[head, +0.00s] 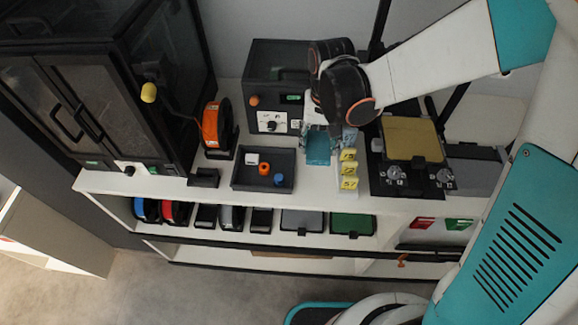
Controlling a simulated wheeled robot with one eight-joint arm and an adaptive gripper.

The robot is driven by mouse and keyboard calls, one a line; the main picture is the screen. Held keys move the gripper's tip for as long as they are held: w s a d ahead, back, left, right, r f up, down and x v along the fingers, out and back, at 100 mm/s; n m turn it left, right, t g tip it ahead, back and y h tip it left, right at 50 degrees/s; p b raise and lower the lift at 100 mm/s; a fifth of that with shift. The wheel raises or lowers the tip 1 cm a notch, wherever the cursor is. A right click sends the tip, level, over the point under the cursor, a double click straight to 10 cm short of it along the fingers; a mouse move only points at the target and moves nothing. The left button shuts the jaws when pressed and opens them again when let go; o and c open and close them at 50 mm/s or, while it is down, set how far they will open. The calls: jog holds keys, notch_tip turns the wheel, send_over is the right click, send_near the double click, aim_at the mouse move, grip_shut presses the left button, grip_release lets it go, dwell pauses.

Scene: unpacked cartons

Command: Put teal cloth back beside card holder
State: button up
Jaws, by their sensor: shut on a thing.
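The teal cloth (318,150) is a small flat teal piece at the back middle of the white bench, directly below my wrist. My gripper (321,132) points down and is shut on the cloth; its fingers are small and partly hidden by the wrist. The card holder (349,169), with several yellow number cards, stands just right of the cloth. I cannot tell whether the cloth touches the bench top.
A dark tray (240,184) with white, orange and blue small parts lies to the left. Behind stands a dark control box (262,100). A printer with a gold plate (411,138) is close on the right. An orange spool (212,125) and dark cabinet (75,110) stand left.

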aim_at(315, 173)
notch_tip(315, 173, down, 11)
jog(key=b, duration=0.6)
jog(key=shift+d, duration=0.1)
jog(key=shift+b, duration=0.3)
jog(key=shift+f, duration=0.2)
jog(key=o, duration=1)
jog(key=shift+o, duration=0.2)
jog(key=shift+r, duration=0.1)
notch_tip(315, 173, up, 12)
jog(key=p, duration=0.3)
jog(key=shift+p, duration=0.35)
jog(key=shift+r, duration=0.15)
